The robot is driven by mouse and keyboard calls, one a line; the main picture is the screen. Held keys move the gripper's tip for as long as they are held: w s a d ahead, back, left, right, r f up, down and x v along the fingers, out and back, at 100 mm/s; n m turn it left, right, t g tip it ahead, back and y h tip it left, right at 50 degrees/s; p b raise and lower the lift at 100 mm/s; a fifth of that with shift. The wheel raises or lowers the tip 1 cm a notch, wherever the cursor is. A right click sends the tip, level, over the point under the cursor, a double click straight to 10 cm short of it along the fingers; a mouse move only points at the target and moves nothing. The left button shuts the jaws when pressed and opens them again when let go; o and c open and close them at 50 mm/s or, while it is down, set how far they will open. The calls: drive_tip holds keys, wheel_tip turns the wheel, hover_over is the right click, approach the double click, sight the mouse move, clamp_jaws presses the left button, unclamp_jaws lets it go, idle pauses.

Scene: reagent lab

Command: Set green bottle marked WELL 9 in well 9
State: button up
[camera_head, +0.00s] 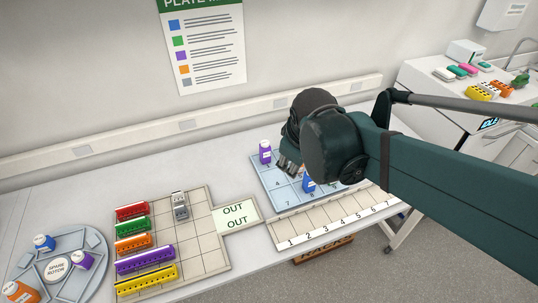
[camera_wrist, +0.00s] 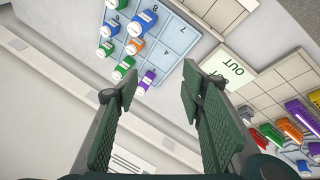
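Several bottles stand in and along a pale blue numbered plate (camera_wrist: 176,43) at the top of the wrist view. Among them are green bottles, one at the upper left (camera_wrist: 110,28) and one lower (camera_wrist: 124,67); I cannot read which is marked WELL 9. A numeral that looks like 9 (camera_wrist: 118,16) shows near the plate's far corner, partly crowded by bottles. In the head view the same plate (camera_head: 271,181) is partly hidden by my arm. My gripper (camera_wrist: 160,88) is open and empty, its fingers wide apart, above and short of the bottles.
A purple bottle (camera_head: 265,152) and a blue bottle (camera_head: 308,184) show on the plate. A numbered strip (camera_head: 330,222) lies in front of it. A tiled board (camera_head: 200,220) with colored racks is to its left, and a round spare tray (camera_head: 85,285) holds bottles.

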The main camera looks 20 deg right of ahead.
drive_tip(key=s+a+r+m+t+y, duration=0.1)
drive_tip(key=s+a+r+m+t, duration=0.1)
drive_tip(key=s+a+m, duration=0.4)
drive_tip(key=shift+a+r+y, duration=0.3)
drive_tip(key=shift+a+y, duration=0.1)
drive_tip(key=shift+a, duration=0.2)
